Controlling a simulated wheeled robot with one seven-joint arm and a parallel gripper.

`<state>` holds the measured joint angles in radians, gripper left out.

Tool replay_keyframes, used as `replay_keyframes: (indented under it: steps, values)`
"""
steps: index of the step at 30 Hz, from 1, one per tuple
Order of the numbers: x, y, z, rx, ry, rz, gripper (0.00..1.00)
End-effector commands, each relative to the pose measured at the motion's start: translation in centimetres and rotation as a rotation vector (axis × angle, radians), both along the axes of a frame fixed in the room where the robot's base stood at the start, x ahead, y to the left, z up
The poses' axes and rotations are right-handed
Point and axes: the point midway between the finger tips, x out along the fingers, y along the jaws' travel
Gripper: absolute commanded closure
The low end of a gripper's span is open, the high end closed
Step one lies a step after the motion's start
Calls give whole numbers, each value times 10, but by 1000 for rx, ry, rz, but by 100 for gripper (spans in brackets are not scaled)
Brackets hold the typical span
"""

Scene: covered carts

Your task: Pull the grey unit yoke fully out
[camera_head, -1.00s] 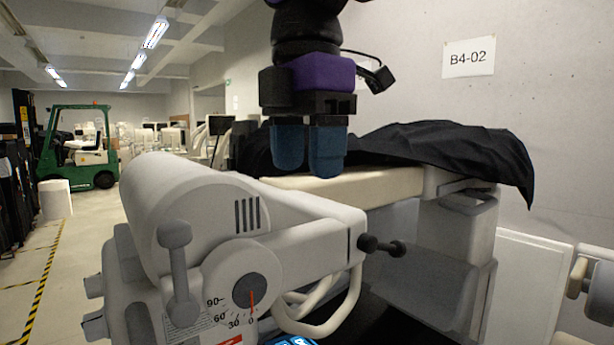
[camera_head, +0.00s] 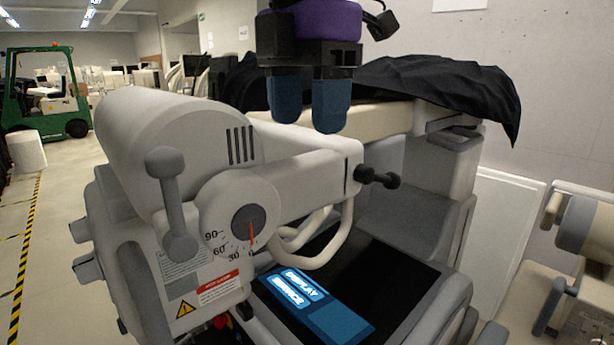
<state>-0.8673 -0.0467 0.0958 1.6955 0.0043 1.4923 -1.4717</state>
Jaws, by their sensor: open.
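The grey unit (camera_head: 110,225) stands at the left centre, with a large rounded housing (camera_head: 165,130) on top. A light-grey yoke arm (camera_head: 305,180) reaches right from the housing, with a black knob (camera_head: 377,177) at its right end. A dial (camera_head: 248,223) marked 0 to 90 has its red pointer near 0. My gripper (camera_head: 309,110) hangs above the arm's right part, blue fingers down, open and empty. The fingers overlap the arm's far side in the picture; I cannot tell whether they touch it.
A black cover (camera_head: 440,85) drapes over the cart behind. A lit display panel (camera_head: 305,295) lies below the arm, beside curved light tubes (camera_head: 320,240). Another beige unit (camera_head: 585,225) stands at the right. Open floor and a green forklift (camera_head: 42,95) are at the left.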

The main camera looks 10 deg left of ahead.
Motion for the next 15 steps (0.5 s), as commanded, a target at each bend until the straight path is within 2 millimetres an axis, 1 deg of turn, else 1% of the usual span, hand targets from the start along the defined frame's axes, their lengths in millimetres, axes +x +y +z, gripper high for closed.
replay_keyframes:
  steps: [1, 3, 9, 12, 15]
  values:
    - [0, 0, -10, -3, 3, 1, 42]
    - [-1, 0, -23, -3, 3, 1, 42]
    - [-1, 0, -56, -2, 2, 0, 42]
    - [0, 0, -67, -2, 2, 0, 42]
    - [0, 0, -75, -1, 1, 0, 42]
